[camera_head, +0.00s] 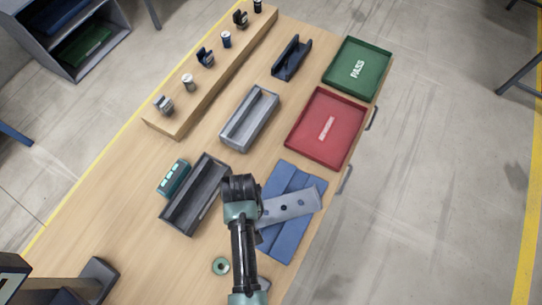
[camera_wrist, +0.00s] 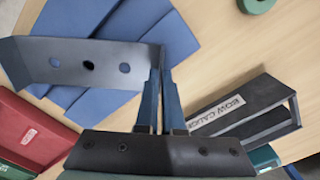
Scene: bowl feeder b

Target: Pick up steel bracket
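The steel bracket (camera_head: 295,206) is a grey bent metal strip with a row of round holes. In the wrist view the bracket (camera_wrist: 88,64) reaches left from my fingertips, with its bent end between them. My gripper (camera_head: 260,212) is shut on that end, and the narrow fingers (camera_wrist: 160,75) also show in the wrist view. The bracket is over the folded blue cloth (camera_head: 283,243), which also shows in the wrist view (camera_wrist: 85,18). It seems held above the cloth, but the gap is hard to judge. My wrist hides part of the gripped end in the head view.
A dark grey bin (camera_head: 172,220) stands just left of my gripper. A red tray (camera_head: 309,149) and green PASS tray (camera_head: 345,84) lie at the table's right side. A light grey bin (camera_head: 232,136) stands mid-table. A green ring (camera_head: 220,266) lies near my arm.

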